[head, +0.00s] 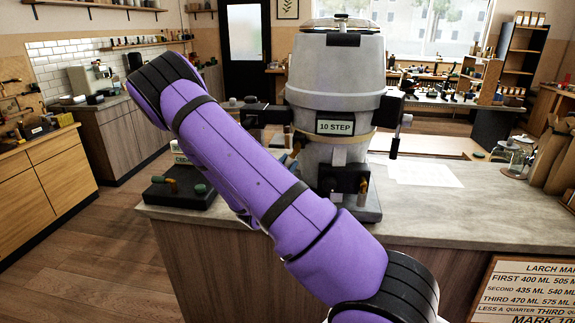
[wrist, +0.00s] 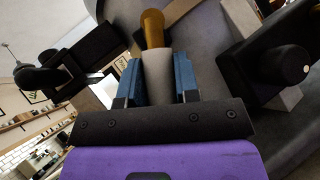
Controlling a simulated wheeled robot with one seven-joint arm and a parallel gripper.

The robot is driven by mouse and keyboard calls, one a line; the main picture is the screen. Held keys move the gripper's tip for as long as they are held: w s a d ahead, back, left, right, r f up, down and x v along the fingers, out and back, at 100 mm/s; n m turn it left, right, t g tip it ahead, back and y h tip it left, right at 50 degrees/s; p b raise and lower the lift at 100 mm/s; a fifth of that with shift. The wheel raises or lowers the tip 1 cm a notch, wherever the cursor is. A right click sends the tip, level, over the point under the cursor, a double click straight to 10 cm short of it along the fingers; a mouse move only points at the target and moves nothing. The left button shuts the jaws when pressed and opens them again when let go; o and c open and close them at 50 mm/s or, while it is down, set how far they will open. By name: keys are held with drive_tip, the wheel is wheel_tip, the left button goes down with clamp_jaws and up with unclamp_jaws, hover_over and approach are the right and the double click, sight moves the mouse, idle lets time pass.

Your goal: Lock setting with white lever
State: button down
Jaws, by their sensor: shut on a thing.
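The grey grinder-like machine (head: 335,75) with a "10 STEP" label (head: 335,127) stands on the counter. In the wrist view, my gripper (wrist: 157,64) has its blue fingers on both sides of a pale, whitish lever (wrist: 158,80) and is shut on it. An amber-brown knob (wrist: 152,28) shows just beyond the lever, against the machine's grey body. In the head view my purple arm crosses in front of the machine and hides my gripper. A brown-tipped part (head: 362,188) shows low on the machine's front.
A black side arm with a hanging handle (head: 395,147) sticks out on the machine's right. A black block with a round knob (wrist: 290,68) is close to my gripper's right. A dark tray (head: 180,192) lies at the counter's left end. The counter right (head: 440,210) is mostly clear.

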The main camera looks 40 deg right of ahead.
drive_tip(key=c, duration=0.8)
unclamp_jaws()
drive_tip(key=shift+c, duration=0.2)
drive_tip(key=v, duration=1)
drive_tip(key=shift+a+f, duration=0.2)
drive_tip(key=shift+a, duration=0.2)
drive_tip(key=s+a+r+m+g+y, duration=0.1)
drive_tip(key=s+r+m+g+y, duration=0.95)
drive_tip(key=y, duration=0.25)
drive_tip(key=s+a+r+m+t+y, duration=0.1)
drive_tip(key=s+a+r+t+y, duration=1)
drive_tip(key=s+a+r+t, duration=0.2)
wheel_tip(320, 180, up, 2)
drive_tip(key=shift+a+r+t+y, duration=0.2)
drive_tip(key=shift+a+t+y, duration=0.2)
drive_tip(key=shift+a, duration=0.25)
